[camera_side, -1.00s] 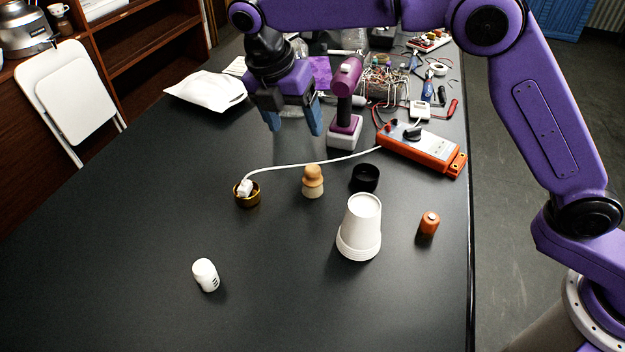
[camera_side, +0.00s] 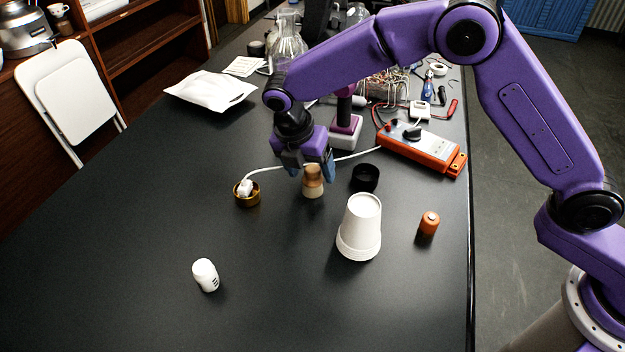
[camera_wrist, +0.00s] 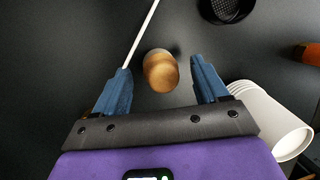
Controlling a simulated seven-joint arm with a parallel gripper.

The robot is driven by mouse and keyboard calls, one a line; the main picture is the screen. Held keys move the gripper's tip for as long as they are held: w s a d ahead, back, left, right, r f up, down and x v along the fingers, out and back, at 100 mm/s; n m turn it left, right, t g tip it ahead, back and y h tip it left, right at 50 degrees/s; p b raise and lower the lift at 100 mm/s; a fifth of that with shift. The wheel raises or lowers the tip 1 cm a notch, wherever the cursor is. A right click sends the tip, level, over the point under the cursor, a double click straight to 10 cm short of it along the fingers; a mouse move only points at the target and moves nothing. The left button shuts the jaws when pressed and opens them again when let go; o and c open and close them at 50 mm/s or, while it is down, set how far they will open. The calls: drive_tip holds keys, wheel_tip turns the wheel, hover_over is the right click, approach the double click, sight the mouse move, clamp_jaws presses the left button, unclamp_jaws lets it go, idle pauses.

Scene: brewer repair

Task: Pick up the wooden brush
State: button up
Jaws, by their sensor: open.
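The wooden brush (camera_side: 313,183) stands upright on the black table, with a rounded wooden top and a pale lower part. In the wrist view its wooden top (camera_wrist: 161,71) shows from above, between and slightly beyond the fingertips. My gripper (camera_side: 313,172) is open and pointing down at the brush, with its fingers around the upper part in the side view. In the wrist view the blue fingers (camera_wrist: 160,80) are apart, with a gap on each side of the brush.
Stacked white cups (camera_side: 359,229) stand close to the right front of the brush. A black round cap (camera_side: 365,178) lies to its right. A brass cup (camera_side: 247,199) with a white cable (camera_side: 272,169) is to its left. An orange multimeter (camera_side: 420,150) is behind right.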

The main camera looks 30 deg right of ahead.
drive_tip(key=shift+d+f, duration=0.1)
drive_tip(key=shift+f, duration=0.3)
drive_tip(key=c, duration=1.1)
drive_tip(key=shift+r, duration=0.15)
